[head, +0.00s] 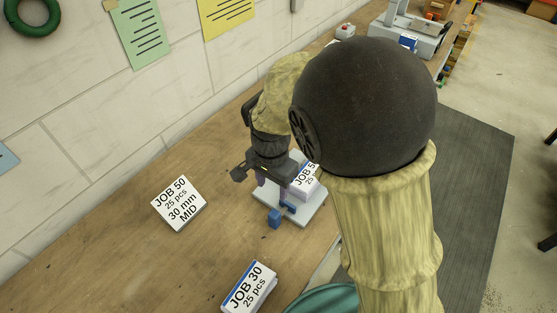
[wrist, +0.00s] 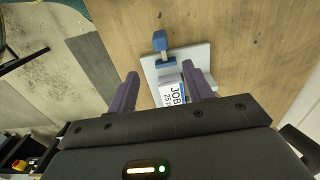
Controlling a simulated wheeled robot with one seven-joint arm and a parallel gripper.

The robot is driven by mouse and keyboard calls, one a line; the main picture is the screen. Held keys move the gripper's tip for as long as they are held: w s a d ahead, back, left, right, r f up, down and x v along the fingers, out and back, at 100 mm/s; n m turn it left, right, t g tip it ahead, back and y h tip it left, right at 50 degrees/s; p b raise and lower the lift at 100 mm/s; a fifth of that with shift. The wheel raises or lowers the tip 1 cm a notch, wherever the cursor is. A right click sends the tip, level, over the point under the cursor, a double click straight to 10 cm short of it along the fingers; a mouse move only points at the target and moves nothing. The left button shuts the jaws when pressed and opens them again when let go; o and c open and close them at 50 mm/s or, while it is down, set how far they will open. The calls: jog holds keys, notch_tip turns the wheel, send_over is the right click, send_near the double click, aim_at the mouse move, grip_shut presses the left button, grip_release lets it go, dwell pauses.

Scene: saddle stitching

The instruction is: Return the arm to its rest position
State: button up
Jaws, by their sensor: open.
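My gripper (head: 273,190) is open, pointing down over a light grey plate (head: 300,217) on the bench. Its two purple fingers stand apart in the wrist view (wrist: 160,75). A white labelled stack with a blue edge (head: 307,175) sits on the plate, partly hidden by my arm. In the wrist view the stack (wrist: 171,93) shows between the fingers, with its lower part hidden by the gripper body. I cannot tell whether the fingers touch it. A blue block (head: 274,217) stands at the plate's near edge. My arm is bent, its dark elbow filling the upper middle of the head view.
A JOB 50 stack (head: 179,203) lies to the left on the wooden bench (head: 130,247). A JOB 30 stack (head: 248,287) lies near the front, close to a green round object (head: 325,299). A grey machine (head: 412,38) stands at the far end. A wall bounds the left.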

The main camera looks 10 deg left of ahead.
jog(key=s+d+r+n+t, duration=0.2)
jog(key=d+n, duration=0.2)
jog(key=d, duration=2.3)
jog(key=shift+s+d+r+t, duration=0.15)
jog(key=shift+d+r+t, duration=0.05)
jog(key=shift+d+t, duration=0.1)
